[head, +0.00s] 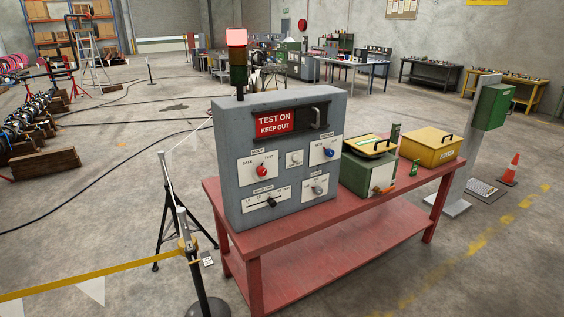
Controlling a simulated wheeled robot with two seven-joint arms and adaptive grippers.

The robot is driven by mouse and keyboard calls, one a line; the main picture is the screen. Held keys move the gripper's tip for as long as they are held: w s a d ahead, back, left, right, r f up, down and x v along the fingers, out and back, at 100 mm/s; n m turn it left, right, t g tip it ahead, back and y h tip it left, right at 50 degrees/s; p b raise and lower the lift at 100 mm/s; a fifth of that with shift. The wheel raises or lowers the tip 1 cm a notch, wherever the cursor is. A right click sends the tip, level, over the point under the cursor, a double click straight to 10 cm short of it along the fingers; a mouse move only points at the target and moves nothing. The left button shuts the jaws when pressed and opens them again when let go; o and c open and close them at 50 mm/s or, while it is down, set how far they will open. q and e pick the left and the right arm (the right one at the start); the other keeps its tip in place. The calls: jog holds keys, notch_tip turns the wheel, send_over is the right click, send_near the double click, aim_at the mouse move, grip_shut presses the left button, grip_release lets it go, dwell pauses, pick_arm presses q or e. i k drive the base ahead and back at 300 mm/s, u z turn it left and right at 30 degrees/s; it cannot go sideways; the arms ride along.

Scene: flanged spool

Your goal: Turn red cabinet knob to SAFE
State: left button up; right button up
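The grey control cabinet (232,198) stands upright on a red table (300,248). The red knob (261,170) sits on a white plate at the left of its front panel. The knob's exact pointing is too small to tell. A red sign (274,121) on the cabinet reads TEST ON KEEP OUT. The lamp tower (237,38) on top has its red top section lit. Neither of my grippers is in view.
The cabinet also has a blue knob (329,152), a grey knob (317,190) and a black-handled selector (271,202). A green box (368,172) and a yellow box (432,149) share the table. A barrier post (190,250) with yellow tape (90,279) stands at front left.

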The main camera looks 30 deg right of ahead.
aim_at(261, 170)
jog(key=u, duration=0.1)
jog(key=k, duration=1)
jog(key=z, duration=0.9)
jog(key=i, duration=1.5)
jog(key=u, duration=0.75)
